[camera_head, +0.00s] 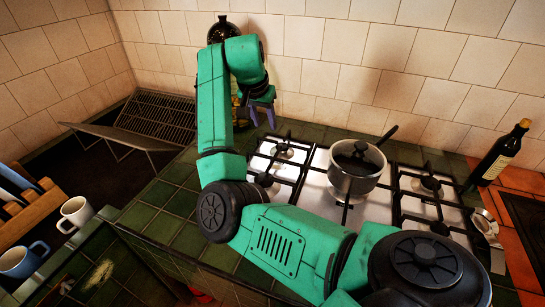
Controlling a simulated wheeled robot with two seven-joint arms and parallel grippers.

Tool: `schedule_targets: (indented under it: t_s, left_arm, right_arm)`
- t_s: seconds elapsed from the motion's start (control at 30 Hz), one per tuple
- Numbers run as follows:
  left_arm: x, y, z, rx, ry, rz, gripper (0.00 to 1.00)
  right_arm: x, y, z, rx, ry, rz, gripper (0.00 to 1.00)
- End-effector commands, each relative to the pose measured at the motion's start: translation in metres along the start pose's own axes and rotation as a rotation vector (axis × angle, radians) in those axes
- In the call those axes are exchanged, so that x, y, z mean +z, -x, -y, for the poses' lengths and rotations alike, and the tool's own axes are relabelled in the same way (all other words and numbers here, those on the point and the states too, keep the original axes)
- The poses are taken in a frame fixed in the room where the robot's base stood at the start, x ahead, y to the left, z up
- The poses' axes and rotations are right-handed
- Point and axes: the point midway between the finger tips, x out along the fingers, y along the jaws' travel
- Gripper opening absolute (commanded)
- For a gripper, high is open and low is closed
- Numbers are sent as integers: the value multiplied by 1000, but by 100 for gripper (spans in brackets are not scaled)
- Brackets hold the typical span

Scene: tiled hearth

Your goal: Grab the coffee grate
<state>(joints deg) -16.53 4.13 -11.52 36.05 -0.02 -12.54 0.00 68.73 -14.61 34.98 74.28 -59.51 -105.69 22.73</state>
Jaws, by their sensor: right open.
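My right gripper (262,113) hangs fingers down behind the stove's left side, near the tiled back wall. It is open, and I see nothing between its fingers. My green right arm comes in from the lower right and bends up to it. I cannot tell for sure which thing is the coffee grate. Something yellowish stands partly hidden behind my arm, beside the gripper. My left gripper is out of view.
A steel pot (357,170) with a lid stands on the gas stove (318,190). A dark bottle (497,155) stands at the right. A white mug (76,213) and a blue mug (22,261) are at the left. Green tiled counter (165,195) lies bare left of my arm.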

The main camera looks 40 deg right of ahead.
Motion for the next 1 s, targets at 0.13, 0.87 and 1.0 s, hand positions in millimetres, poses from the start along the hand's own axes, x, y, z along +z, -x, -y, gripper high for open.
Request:
schedule_targets:
  t_s: [0.13,0.87,1.0]
  left_arm:
    - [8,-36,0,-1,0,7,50]
    - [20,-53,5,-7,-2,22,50]
    - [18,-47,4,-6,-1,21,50]
  right_arm:
    - [14,-33,0,0,0,0,45]
    - [26,-152,0,1,0,1,45]
    - [25,-170,1,2,2,2,45]
